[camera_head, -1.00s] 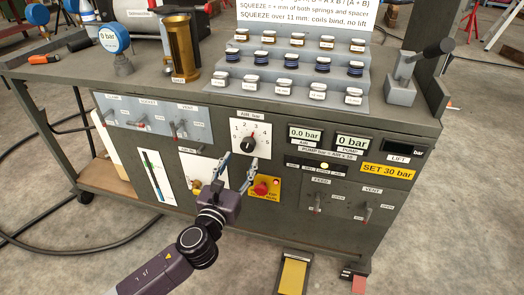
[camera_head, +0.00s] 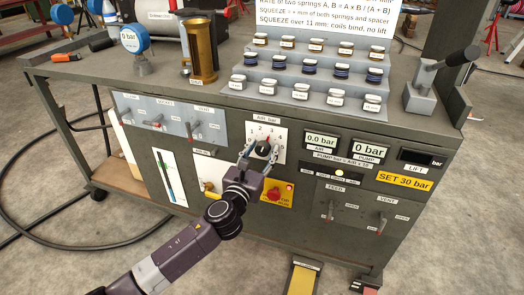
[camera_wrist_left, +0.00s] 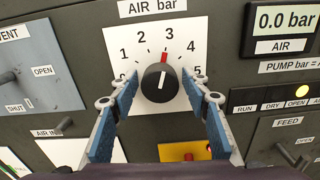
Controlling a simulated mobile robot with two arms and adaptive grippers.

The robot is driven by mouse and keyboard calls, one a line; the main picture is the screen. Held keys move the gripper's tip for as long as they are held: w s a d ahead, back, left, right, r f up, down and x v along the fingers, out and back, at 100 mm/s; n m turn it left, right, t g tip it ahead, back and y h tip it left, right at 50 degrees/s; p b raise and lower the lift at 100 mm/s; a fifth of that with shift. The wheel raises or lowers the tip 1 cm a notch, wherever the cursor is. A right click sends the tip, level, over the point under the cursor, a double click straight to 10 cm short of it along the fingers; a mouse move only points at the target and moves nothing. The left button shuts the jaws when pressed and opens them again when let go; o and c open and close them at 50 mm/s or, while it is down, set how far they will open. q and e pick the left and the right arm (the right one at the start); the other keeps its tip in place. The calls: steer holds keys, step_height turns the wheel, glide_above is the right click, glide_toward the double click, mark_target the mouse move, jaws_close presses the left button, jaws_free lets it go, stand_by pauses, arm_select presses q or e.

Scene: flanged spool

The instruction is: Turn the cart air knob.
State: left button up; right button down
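The cart air knob (camera_head: 263,148) is a round dark knob on a white dial plate marked AIR bar, on the cart's front panel. In the left wrist view the knob (camera_wrist_left: 159,83) has its red pointer near 3. My left gripper (camera_head: 258,156) is open at the dial. In the left wrist view its blue-padded fingers (camera_wrist_left: 160,90) stand to the left and right of the knob, with a visible gap on each side. The AIR display (camera_wrist_left: 285,19) reads 0.0 bar. My right gripper is not in view.
A yellow plate with a red button (camera_head: 274,194) is just below the dial. The PUMP display (camera_head: 371,146) reads 0 bar, and a label (camera_head: 404,183) says SET 30 bar. Small levers sit on the panels at both sides. Springs stand on a stepped rack (camera_head: 305,75) above.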

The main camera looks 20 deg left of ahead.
arm_select(q)
steer(key=c, duration=0.9)
